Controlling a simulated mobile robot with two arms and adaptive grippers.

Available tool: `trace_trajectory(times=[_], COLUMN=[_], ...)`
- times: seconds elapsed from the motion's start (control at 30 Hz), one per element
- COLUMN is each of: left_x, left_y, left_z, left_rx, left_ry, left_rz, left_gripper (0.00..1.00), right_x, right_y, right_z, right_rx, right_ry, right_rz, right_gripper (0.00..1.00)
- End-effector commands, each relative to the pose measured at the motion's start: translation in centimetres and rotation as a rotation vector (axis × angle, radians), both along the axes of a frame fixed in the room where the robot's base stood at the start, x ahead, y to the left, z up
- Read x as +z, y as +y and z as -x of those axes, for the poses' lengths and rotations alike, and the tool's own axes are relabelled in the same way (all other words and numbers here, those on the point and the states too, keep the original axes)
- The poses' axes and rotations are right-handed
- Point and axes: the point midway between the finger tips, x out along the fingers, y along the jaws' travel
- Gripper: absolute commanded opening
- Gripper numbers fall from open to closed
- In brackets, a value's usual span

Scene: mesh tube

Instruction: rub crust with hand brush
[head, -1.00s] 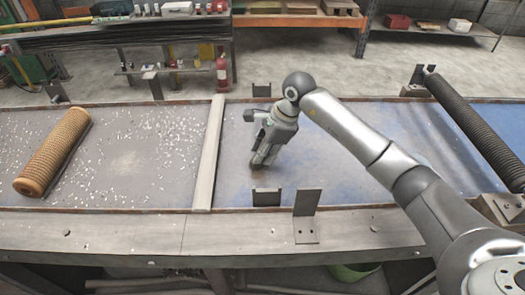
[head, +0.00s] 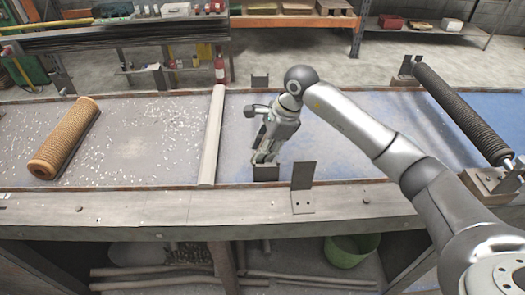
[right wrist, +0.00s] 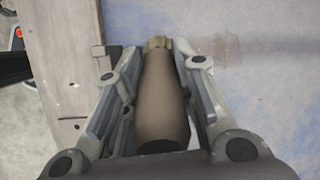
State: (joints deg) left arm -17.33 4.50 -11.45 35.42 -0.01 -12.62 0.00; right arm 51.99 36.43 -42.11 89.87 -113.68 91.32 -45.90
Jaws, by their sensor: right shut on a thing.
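My right gripper (head: 264,157) is over the blue table section, just behind a small dark front bracket. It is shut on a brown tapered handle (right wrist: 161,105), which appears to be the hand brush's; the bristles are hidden. In the right wrist view the fingers (right wrist: 160,85) lie along both sides of the handle. A tan ridged mesh tube (head: 64,138) lies at the left of the table, and a dark ridged tube (head: 462,113) rests on brackets at the right. I cannot tell which surface carries the crust. My left gripper is out of view.
A pale raised bar (head: 211,140) divides the table (head: 130,201). White flecks lie left of it. An upright metal plate (head: 303,180) stands at the front edge, right of my gripper. A green bin (head: 350,251) sits below. Shelves line the back.

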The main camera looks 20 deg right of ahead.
Motion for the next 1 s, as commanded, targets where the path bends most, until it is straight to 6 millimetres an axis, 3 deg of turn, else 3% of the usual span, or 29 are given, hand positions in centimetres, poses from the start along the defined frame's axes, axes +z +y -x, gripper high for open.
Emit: trace_trajectory(times=[0.03, 0.6, 1.0], left_x=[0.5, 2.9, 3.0], left_y=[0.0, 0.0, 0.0], left_z=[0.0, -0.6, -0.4], left_rx=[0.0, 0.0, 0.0], left_ry=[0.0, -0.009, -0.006], left_rz=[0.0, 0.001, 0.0], left_gripper=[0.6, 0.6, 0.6], right_x=[1.1, 6.1, 6.5], right_y=[-0.2, -1.4, -1.6], right_z=[-0.2, 0.0, 0.1], right_rx=[-0.002, -0.012, -0.012], right_ry=[-0.008, -0.007, -0.006], right_rz=[-0.001, -0.001, -0.002], right_gripper=[0.02, 0.02, 0.02])
